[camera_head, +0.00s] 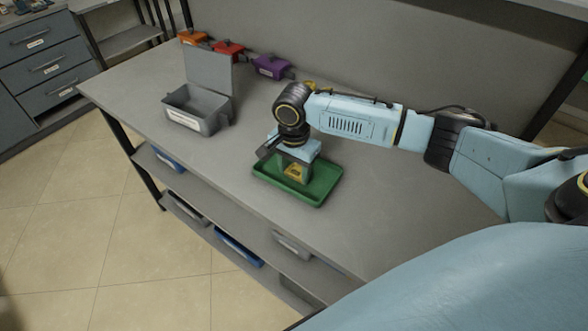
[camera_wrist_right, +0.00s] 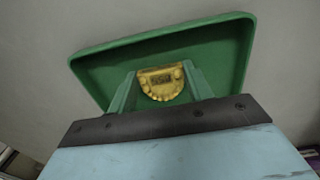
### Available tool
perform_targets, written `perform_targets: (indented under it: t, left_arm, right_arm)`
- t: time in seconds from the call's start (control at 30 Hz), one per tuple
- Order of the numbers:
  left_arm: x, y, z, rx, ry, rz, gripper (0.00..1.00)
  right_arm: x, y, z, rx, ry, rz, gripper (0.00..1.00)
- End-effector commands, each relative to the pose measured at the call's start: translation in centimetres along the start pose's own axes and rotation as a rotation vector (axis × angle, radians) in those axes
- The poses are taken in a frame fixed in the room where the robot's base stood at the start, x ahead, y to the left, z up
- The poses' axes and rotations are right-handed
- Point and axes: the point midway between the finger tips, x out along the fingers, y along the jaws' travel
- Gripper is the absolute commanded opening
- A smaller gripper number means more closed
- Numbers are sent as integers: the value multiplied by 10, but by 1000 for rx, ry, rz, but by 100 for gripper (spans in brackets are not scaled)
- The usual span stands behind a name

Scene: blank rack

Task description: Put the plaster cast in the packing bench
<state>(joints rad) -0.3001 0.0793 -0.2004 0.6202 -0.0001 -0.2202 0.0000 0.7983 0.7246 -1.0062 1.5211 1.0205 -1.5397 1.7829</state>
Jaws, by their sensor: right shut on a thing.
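The plaster cast is a yellow, tooth-arch-shaped piece (camera_wrist_right: 161,83), seen between the fingers in the right wrist view. In the head view it shows as a small yellow patch (camera_head: 294,171) under my right gripper. My right gripper (camera_head: 296,175) points down into a green tray (camera_head: 322,190) and is shut on the cast. The cast is at or just above the tray floor; I cannot tell if it touches. The green tray's rim also shows in the right wrist view (camera_wrist_right: 165,35). The tray sits on the grey bench (camera_head: 370,215). My left gripper is not in view.
A grey box (camera_head: 200,118) with its lid standing open is at the bench's left. Lower shelves hold several containers. Bench surface right of the tray is clear.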

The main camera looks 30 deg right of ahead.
Motion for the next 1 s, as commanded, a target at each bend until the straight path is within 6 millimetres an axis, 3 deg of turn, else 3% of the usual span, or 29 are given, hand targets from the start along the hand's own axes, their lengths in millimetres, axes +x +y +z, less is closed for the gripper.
perform_targets:
  t: [0.37, 0.4, 0.53, 0.87, 1.0]
  left_arm:
    - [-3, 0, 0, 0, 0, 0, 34]
    - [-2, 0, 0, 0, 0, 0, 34]
    - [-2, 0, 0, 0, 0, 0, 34]
    - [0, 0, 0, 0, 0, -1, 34]
    - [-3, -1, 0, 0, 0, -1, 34]
  right_arm:
    - [3, 0, 0, 0, 0, -1, 27]
    - [3, -1, 0, 0, 1, -2, 55]
    - [3, 0, 0, 0, 0, -2, 72]
    - [1, -1, 0, -1, 1, -2, 72]
    - [-17, -1, 0, -1, 0, -3, 72]
